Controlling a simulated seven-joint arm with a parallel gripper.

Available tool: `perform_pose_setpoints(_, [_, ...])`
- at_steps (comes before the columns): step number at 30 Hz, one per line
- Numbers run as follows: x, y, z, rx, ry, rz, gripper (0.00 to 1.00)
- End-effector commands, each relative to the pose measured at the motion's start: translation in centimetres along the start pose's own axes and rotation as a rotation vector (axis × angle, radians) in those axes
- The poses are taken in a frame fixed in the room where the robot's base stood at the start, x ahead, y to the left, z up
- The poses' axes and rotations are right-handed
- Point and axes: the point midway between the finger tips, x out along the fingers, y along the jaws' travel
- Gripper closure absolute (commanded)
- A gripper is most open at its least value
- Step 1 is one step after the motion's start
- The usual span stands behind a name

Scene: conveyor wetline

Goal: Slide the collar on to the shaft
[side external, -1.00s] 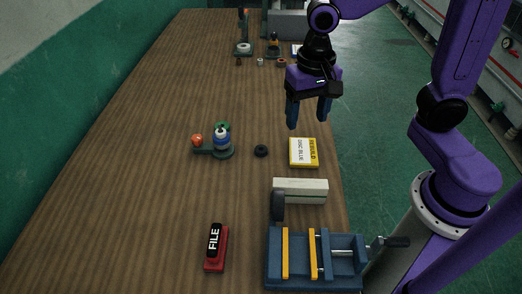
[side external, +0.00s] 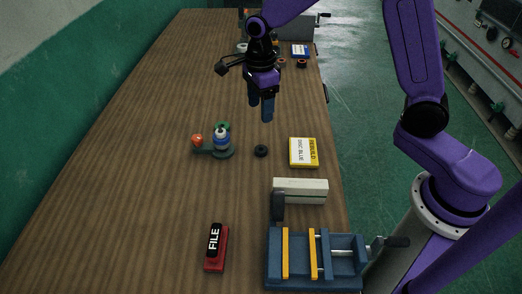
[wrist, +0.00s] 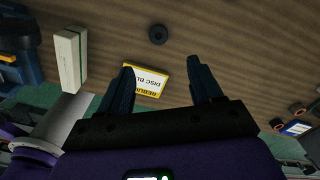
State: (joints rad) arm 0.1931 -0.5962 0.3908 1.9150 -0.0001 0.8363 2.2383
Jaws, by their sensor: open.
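A small black ring (side external: 261,151), which looks like the collar, lies flat on the wooden table. It also shows in the wrist view (wrist: 157,34), beyond the fingertips. Left of it stands a green fixture (side external: 222,150) with blue and white parts stacked on an upright post and an orange ball on a side arm. The shaft itself is mostly hidden by that stack. My gripper (side external: 261,112) is open and empty, pointing down above the table, a little beyond the ring in the side view. Its two dark fingers are spread apart in the wrist view (wrist: 160,68).
A yellow-edged "DISC BLUE" card (side external: 304,152) lies right of the ring. Similar small parts and another card (side external: 300,50) sit at the far end. The left tabletop is clear.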

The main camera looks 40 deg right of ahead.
Motion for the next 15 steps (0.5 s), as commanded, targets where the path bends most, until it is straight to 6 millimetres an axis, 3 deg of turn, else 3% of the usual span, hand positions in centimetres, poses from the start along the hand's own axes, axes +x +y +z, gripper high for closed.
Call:
perform_pose_setpoints(9, [6.1, 0.1, -0.1, -0.002, 0.004, 0.004, 0.35])
perform_pose_setpoints(15, [8.2, 0.1, 0.0, -0.003, 0.001, 0.001, 0.35])
